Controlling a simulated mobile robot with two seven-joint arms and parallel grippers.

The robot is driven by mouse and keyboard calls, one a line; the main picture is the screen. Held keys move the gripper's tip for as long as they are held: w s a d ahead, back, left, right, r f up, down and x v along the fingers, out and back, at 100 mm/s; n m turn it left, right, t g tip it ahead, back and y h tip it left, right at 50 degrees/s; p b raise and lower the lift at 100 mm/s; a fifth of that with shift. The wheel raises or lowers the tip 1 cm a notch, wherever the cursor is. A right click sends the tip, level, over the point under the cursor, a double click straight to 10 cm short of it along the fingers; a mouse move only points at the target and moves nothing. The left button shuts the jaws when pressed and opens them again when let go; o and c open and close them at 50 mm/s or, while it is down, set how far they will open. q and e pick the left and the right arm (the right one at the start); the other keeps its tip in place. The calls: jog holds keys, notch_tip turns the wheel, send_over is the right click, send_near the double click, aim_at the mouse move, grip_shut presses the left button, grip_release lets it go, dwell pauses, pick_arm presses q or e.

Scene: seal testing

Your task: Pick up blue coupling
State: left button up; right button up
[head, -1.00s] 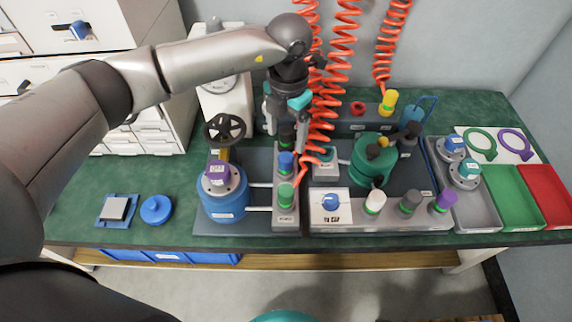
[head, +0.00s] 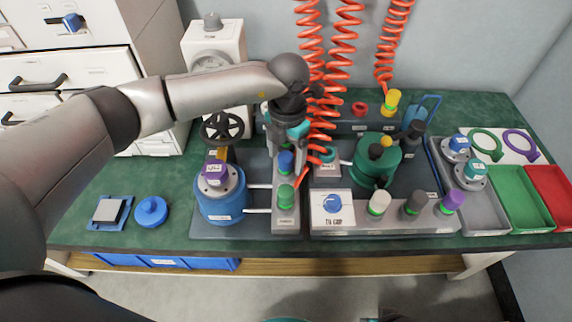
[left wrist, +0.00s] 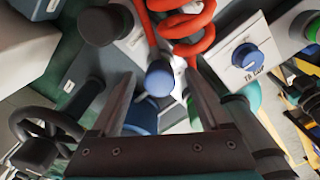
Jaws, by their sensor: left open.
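The blue coupling (head: 285,163) stands upright on a grey block, between a green coupling (head: 285,193) in front and a dark one behind that my gripper partly hides. My left gripper (head: 286,146) is open, pointing down just above and behind the blue coupling. In the left wrist view the blue coupling (left wrist: 160,79) shows between the two fingertips (left wrist: 158,90), with a gap on each side. I cannot tell its exact height below the tips.
Orange coiled hoses (head: 322,90) hang close beside my left gripper. A blue vessel (head: 220,200) with a black handwheel (head: 222,127) stands left of the block. A blue knob (head: 332,204) and a green vessel (head: 376,160) are on the right.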

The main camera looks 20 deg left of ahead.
pick_arm(q)
jog(key=shift+f, duration=0.2)
grip_shut()
dwell(0.6)
